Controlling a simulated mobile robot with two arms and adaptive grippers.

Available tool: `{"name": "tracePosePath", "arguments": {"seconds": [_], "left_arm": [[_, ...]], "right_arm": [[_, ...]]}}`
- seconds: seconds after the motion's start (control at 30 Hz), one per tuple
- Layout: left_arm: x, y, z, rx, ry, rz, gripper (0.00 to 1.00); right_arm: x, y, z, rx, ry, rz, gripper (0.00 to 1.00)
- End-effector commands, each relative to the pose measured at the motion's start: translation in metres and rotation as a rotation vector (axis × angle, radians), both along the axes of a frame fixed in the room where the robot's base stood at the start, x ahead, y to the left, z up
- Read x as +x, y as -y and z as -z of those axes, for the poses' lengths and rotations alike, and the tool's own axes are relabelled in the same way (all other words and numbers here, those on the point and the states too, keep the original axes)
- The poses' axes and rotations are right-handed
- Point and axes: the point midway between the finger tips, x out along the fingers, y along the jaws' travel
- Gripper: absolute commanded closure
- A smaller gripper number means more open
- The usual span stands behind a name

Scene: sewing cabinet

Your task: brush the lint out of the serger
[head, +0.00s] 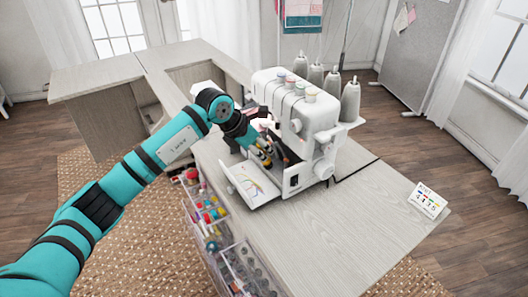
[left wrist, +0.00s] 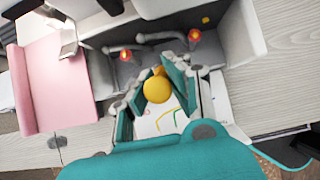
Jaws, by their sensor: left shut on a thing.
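The white serger (head: 296,110) stands on the pale wood cabinet top with its front cover (head: 250,187) folded down, showing a coloured threading diagram. My left gripper (head: 263,155) is at the open front of the serger. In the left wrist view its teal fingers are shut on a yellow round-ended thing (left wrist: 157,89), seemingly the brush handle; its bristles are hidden. Beyond the fingers, the serger's grey inside (left wrist: 150,50) shows metal arms and two glowing red-orange spots (left wrist: 126,56). I cannot make out lint for certain. My right gripper is not in view.
Several grey thread cones (head: 350,98) stand behind the serger. A pink thing (left wrist: 60,82) lies left in the wrist view.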

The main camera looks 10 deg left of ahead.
Motion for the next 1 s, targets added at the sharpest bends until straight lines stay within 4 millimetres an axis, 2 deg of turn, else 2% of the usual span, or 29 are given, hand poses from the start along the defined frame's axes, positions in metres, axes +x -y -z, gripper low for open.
{"name": "tracePosePath", "arguments": {"seconds": [1.0], "left_arm": [[-0.0079, 0.0093, 0.0003, 0.0, 0.002, 0.0, 1.0]], "right_arm": [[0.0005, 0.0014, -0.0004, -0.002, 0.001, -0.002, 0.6]]}}
